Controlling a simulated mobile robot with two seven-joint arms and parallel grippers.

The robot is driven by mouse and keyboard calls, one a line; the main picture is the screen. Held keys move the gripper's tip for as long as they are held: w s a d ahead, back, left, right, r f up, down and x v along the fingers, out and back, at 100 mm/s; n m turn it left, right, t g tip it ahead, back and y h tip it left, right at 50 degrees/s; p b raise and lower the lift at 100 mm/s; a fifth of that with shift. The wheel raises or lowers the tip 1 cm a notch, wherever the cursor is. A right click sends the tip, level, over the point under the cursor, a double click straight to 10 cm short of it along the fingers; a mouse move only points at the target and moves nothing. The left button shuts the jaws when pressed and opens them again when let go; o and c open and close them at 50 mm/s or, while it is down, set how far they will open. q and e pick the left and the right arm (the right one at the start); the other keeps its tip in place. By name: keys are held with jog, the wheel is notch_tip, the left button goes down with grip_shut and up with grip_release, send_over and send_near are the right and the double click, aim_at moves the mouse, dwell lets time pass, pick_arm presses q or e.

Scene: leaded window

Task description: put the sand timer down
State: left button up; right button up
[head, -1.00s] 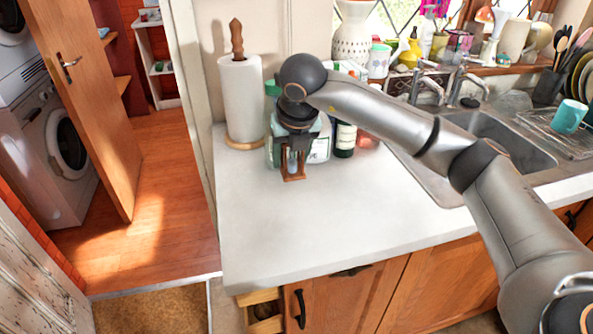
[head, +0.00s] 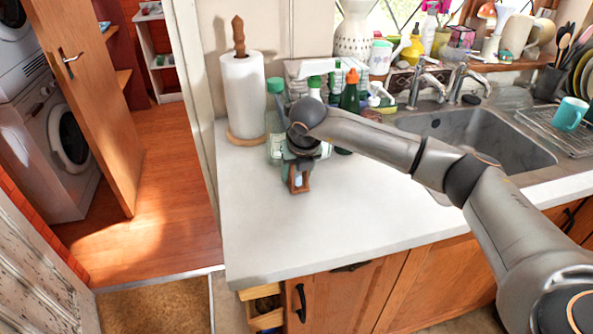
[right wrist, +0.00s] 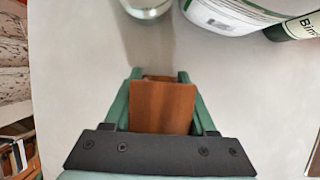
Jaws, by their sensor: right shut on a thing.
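The sand timer (head: 300,182) has a brown wooden frame and shows just below my right gripper in the head view. It is at the white counter, in front of the bottles. My right gripper (head: 298,168) points down and is shut on it. In the right wrist view, the timer's brown wooden end (right wrist: 163,107) sits between the two green fingers of the gripper (right wrist: 160,90). I cannot tell whether its base touches the counter. Most of its glass is hidden. My left gripper is not in view.
Several bottles (head: 350,95) stand just behind the timer. A paper towel roll (head: 243,95) stands behind to the left, and the sink (head: 480,135) is to the right. The white counter (head: 290,235) is clear in front, down to its front edge.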

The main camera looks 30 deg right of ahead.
jog(key=shift+f, duration=0.15)
jog(key=o, duration=1.4)
